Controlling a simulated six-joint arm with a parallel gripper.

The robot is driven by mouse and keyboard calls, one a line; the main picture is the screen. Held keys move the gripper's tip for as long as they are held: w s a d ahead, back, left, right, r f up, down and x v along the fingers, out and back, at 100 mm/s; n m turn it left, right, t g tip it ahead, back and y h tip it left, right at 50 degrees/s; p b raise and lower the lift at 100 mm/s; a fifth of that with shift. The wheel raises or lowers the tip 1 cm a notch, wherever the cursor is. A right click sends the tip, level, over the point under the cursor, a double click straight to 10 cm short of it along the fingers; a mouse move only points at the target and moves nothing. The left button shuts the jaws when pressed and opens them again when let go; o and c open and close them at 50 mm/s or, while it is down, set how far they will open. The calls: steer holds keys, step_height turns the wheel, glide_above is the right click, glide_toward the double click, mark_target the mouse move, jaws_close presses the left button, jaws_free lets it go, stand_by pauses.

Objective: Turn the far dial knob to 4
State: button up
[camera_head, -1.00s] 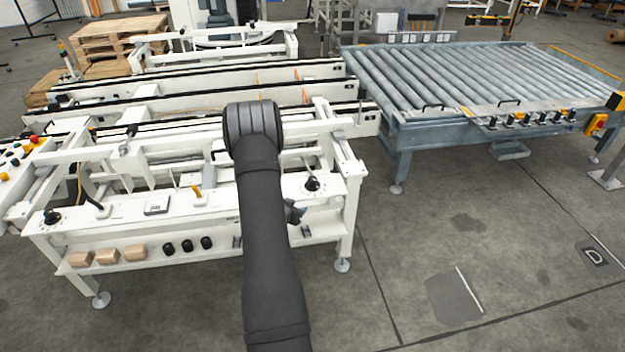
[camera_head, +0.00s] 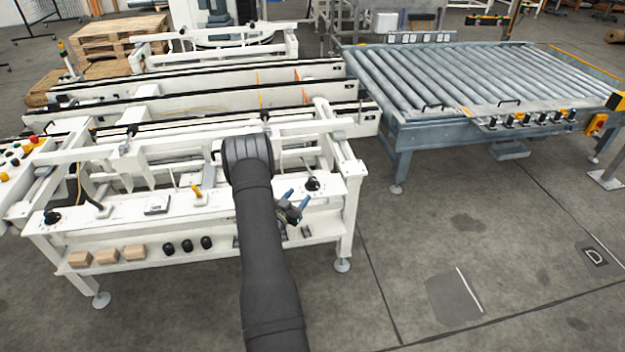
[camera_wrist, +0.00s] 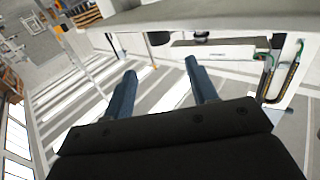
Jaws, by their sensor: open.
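One black dial knob (camera_head: 312,184) stands on the right end of the white machine's front panel. Another black dial knob (camera_head: 52,217) is at the panel's left end. The scale marks are too small to read. My gripper (camera_head: 296,203) is just below and left of the right-hand knob, in front of the panel, and appears apart from it. In the wrist view its two blue fingers (camera_wrist: 161,84) are spread with nothing between them. I cannot make out a dial scale in the wrist view.
The white machine frame (camera_head: 348,215) carries a yellow-handled lever (camera_head: 197,191) on its panel. Several black round parts (camera_head: 187,245) and tan blocks (camera_head: 107,255) sit on the lower shelf. A roller conveyor (camera_head: 480,80) stands at the right. The floor at front right is clear.

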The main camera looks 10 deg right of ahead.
mark_target(310, 181)
steer(key=x, duration=1.1)
steer(key=shift+w+d, duration=0.1)
steer(key=shift+w, duration=0.1)
steer(key=shift+c, duration=0.4)
steer(key=c, duration=0.9)
steer(key=shift+m+g+h, duration=0.6)
steer(key=shift+h, duration=0.1)
steer(key=o, duration=1)
steer(key=v, duration=1.7)
steer(key=shift+a, duration=0.3)
